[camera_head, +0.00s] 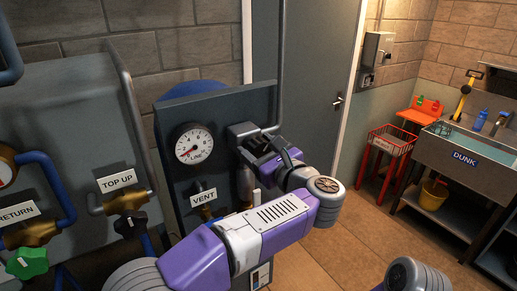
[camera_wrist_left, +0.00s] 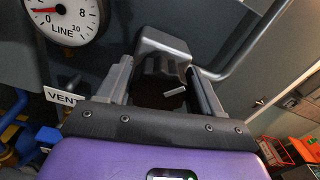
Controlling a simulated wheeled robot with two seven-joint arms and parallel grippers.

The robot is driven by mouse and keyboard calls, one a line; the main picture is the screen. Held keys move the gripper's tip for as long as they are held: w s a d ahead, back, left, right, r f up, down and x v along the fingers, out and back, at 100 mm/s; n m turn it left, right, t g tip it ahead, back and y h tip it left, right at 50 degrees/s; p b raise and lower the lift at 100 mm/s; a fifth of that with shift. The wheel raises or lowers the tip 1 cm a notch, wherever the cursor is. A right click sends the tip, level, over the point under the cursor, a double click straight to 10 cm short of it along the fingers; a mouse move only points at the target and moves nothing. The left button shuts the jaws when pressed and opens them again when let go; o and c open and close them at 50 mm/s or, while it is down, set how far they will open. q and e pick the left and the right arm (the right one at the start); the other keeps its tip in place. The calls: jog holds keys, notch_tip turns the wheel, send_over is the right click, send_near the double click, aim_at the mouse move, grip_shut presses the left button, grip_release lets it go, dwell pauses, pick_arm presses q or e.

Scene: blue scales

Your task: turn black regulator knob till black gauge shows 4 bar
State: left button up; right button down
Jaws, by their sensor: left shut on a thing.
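The gauge (camera_head: 194,144) has a black rim, a white face marked LINE and a red needle. It is on the dark panel, and its needle points to the lower left, near the 0 end. It also shows at the upper left of the left wrist view (camera_wrist_left: 66,14), partly cut off. The black regulator knob (camera_wrist_left: 174,98), with a pale mark, sits between the fingers of my left gripper (camera_wrist_left: 160,85). My left gripper (camera_head: 257,148) is shut on the knob and hides most of it in the head view. My right gripper is out of view.
A VENT label (camera_head: 203,197) and valve sit below the gauge. A grey pipe (camera_wrist_left: 250,45) bends close beside the knob. TOP UP (camera_head: 117,180) and RETURN valves stand at left. A sink (camera_head: 465,157) and red basket (camera_head: 391,140) are at far right.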

pick_arm(q)
jog(key=m, duration=0.5)
jog(key=shift+w+d+b, duration=0.1)
jog(key=shift+b, duration=0.2)
jog(key=o, duration=1)
jog(key=shift+c, duration=0.2)
jog(key=v, duration=0.7)
jog(key=shift+s+d, duration=0.2)
jog(key=shift+s, duration=0.05)
